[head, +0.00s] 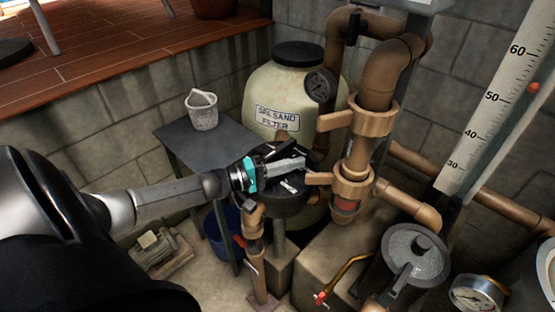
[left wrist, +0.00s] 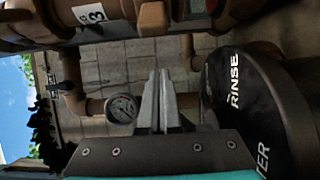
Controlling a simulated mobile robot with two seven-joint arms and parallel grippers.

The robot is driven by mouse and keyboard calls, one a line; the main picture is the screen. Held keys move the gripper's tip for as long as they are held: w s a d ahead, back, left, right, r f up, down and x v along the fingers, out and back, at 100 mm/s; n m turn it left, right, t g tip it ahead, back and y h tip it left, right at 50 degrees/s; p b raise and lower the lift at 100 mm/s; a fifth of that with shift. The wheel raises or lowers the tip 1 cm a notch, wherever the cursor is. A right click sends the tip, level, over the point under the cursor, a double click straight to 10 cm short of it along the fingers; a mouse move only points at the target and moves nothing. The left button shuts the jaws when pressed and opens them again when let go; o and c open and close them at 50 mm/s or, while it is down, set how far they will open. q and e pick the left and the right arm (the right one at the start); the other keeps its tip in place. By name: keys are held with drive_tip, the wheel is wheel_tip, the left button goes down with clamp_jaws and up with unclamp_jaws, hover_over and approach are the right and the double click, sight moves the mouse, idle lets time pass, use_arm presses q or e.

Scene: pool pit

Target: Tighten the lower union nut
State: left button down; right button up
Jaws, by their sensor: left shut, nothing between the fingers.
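The lower union nut (head: 353,187) is a tan-brown ring with lugs around the vertical brown pipe in the head view. One lug (head: 319,178) points left. A clear section with red inside shows just below it. A similar upper nut (head: 362,121) sits higher on the pipe. My left gripper (head: 302,162) is shut and empty, above the dark valve head and just left of the lower nut's lug. I cannot tell whether it touches the lug. The left wrist view shows its fingers (left wrist: 158,95) together. My right gripper is not in view.
The black valve head (left wrist: 250,95) marked RINSE lies close beside the fingers. The cream sand filter (head: 280,90) stands behind.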

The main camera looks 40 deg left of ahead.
use_arm(q)
drive_tip(key=shift+w+d, duration=0.35)
drive_tip(key=shift+w, duration=0.3)
drive_tip(key=shift+s+d+p, duration=0.5)
drive_tip(key=shift+s+d, duration=0.35)
drive_tip(key=shift+s, duration=0.25)
drive_tip(key=shift+s+d, duration=0.45)
drive_tip(key=shift+s, duration=0.05)
drive_tip(key=shift+d, duration=0.1)
